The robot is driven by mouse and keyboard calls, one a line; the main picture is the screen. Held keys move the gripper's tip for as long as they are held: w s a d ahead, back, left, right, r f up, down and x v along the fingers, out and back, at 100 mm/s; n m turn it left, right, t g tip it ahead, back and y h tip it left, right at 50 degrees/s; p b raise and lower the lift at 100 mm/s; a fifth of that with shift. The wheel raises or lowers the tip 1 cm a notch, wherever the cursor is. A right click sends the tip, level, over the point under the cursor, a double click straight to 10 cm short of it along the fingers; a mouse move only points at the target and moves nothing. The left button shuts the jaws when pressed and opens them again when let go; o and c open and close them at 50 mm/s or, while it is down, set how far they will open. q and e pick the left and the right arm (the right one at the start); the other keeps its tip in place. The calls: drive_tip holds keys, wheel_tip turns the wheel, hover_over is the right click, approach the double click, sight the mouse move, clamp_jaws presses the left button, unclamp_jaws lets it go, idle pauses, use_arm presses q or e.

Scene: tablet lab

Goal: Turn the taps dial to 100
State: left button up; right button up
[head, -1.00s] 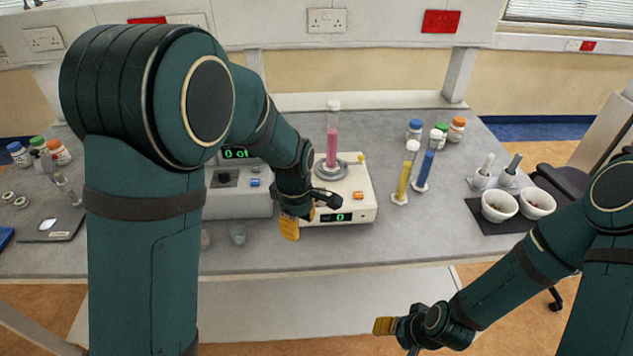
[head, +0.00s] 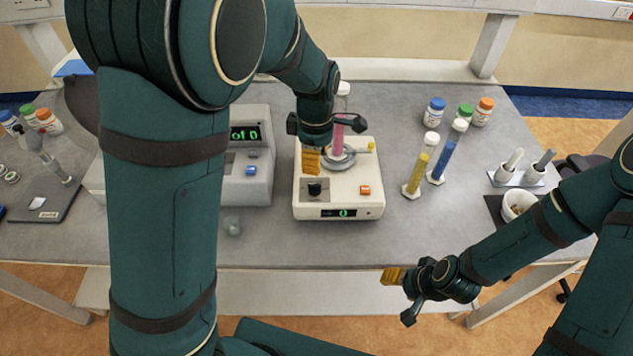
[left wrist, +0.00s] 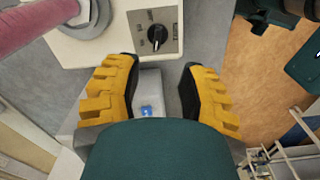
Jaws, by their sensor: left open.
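The taps dial (head: 315,189) is a black knob on a dark square panel at the front left of a cream tapping machine (head: 353,202). The machine's green display (head: 340,213) reads 0. In the left wrist view the dial (left wrist: 157,34) lies just beyond the gap between the fingers, its small markings too blurred to read. My left gripper (head: 311,160) is open, above and behind the dial in the head view; its two yellow fingers (left wrist: 158,80) are apart and empty. My right gripper (head: 396,290) hangs in front of the table's edge; its jaw gap is unclear.
A pink-filled cylinder (head: 339,120) stands on the machine, close to my left gripper. A grey instrument (head: 250,184) sits left of it. Yellow (head: 420,165) and blue (head: 446,155) cylinders stand to the right. The tabletop in front of the machine is clear.

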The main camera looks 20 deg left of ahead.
sight(316, 185)
use_arm(q)
drive_tip(key=f, duration=0.5)
drive_tip(key=f+b, duration=0.1)
drive_tip(key=f, duration=0.3)
drive_tip(key=shift+w+f, duration=0.2)
drive_tip(key=shift+f, duration=0.2)
clamp_jaws()
